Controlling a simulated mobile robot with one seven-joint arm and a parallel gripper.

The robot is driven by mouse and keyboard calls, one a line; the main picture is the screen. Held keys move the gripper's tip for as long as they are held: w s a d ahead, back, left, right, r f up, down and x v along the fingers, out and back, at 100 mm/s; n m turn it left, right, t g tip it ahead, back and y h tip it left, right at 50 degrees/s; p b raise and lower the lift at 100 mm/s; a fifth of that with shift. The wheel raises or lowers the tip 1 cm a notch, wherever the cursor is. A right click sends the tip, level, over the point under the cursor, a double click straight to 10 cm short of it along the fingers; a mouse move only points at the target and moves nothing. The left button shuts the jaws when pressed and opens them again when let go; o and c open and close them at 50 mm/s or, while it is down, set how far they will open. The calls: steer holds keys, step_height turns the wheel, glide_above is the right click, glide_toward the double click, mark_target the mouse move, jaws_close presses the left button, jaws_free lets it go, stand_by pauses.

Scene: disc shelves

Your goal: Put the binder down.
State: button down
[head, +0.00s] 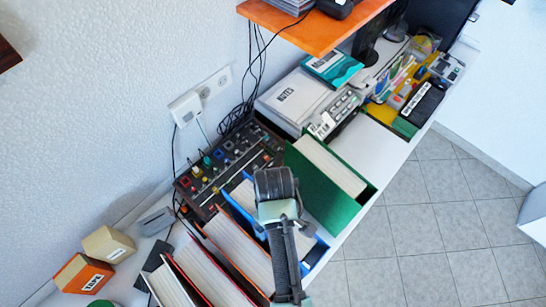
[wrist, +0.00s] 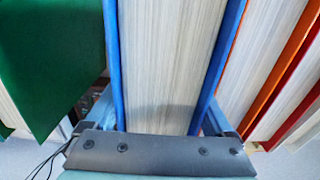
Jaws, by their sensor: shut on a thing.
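The blue binder (wrist: 168,60), with blue covers around pale pages, stands upright in the row in the wrist view. My gripper (wrist: 155,145) is shut on it, with one finger at each cover. In the head view my gripper (head: 278,208) is above the row and covers most of the blue binder (head: 311,256). The binder's underside is hidden, so I cannot tell whether it touches the surface.
A green binder (head: 325,182) stands on one side, and orange and red binders (head: 238,250) on the other, all close by. Behind is a mixer with knobs (head: 215,165). An orange shelf (head: 330,30) overhangs the back. A bare white patch (head: 370,145) lies beyond the green binder.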

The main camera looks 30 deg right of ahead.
steer(key=shift+w+f+p, duration=0.1)
steer(key=shift+f+p, duration=0.2)
steer(key=shift+f, duration=1.7)
steer(key=shift+f, duration=0.1)
jaws_free()
